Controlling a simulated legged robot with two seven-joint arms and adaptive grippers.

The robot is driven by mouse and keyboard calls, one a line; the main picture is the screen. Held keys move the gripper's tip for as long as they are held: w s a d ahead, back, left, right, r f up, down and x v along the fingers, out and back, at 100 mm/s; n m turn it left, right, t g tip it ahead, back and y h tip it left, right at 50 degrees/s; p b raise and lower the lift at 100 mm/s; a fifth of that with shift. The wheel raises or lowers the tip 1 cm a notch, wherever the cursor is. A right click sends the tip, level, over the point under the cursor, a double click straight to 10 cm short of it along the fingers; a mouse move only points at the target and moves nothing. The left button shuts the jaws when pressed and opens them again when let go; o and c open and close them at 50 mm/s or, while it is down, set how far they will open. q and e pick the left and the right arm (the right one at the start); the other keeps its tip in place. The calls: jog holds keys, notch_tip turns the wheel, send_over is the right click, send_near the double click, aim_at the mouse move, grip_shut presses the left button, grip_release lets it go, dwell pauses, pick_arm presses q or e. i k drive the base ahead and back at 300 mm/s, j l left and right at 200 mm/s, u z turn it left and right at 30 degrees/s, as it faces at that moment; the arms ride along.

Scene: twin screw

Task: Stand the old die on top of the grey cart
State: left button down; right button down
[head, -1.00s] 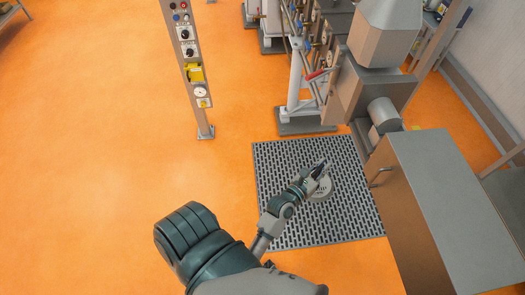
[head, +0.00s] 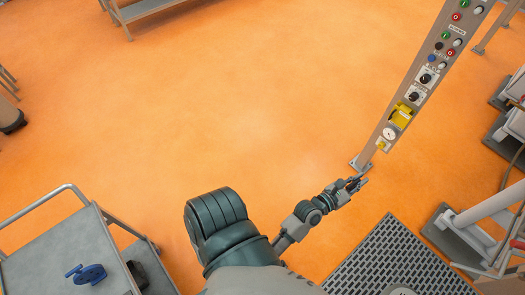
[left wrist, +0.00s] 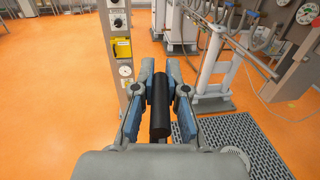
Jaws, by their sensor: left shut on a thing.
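My left gripper (head: 357,184) reaches out to the right of the middle in the head view. In the left wrist view the left gripper (left wrist: 160,66) is shut on a black cylinder, the old die (left wrist: 160,105), held lengthwise between the blue-grey fingers. In the head view the die is too small to make out clearly. The grey cart (head: 55,245) stands at the lower left of the head view, well apart from the gripper, partly cut off by the frame. My right gripper is not in view.
A blue part (head: 87,273) and a black object (head: 137,273) are on the cart. A control post (head: 420,80) stands close behind the gripper. A floor grate (head: 385,262) and machine stands are at right. Open orange floor (head: 240,110) fills the middle.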

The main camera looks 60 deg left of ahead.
aim_at(54, 254)
jog(key=i+j+u, duration=0.1)
jog(key=u, duration=0.4)
jog(key=i+j+u, duration=0.2)
jog(key=u, duration=0.25)
jog(key=i+j+u, duration=0.15)
jog(key=u, duration=0.35)
jog(key=i+u, duration=0.15)
jog(key=u, duration=0.35)
jog(key=i+j+u, duration=0.25)
jog(key=i+u, duration=1.35)
jog(key=u, duration=0.2)
jog(key=i+u, duration=0.2)
jog(key=u, duration=0.15)
jog(key=i+u, duration=0.2)
jog(key=u, duration=0.2)
jog(key=i+l+u, duration=0.1)
jog(key=u, duration=0.3)
jog(key=i+u, duration=0.25)
jog(key=u, duration=0.2)
jog(key=i+l+u, duration=0.15)
jog(key=u, duration=0.25)
jog(key=i+l+u, duration=0.25)
jog(key=u, duration=0.2)
jog(key=i, duration=0.05)
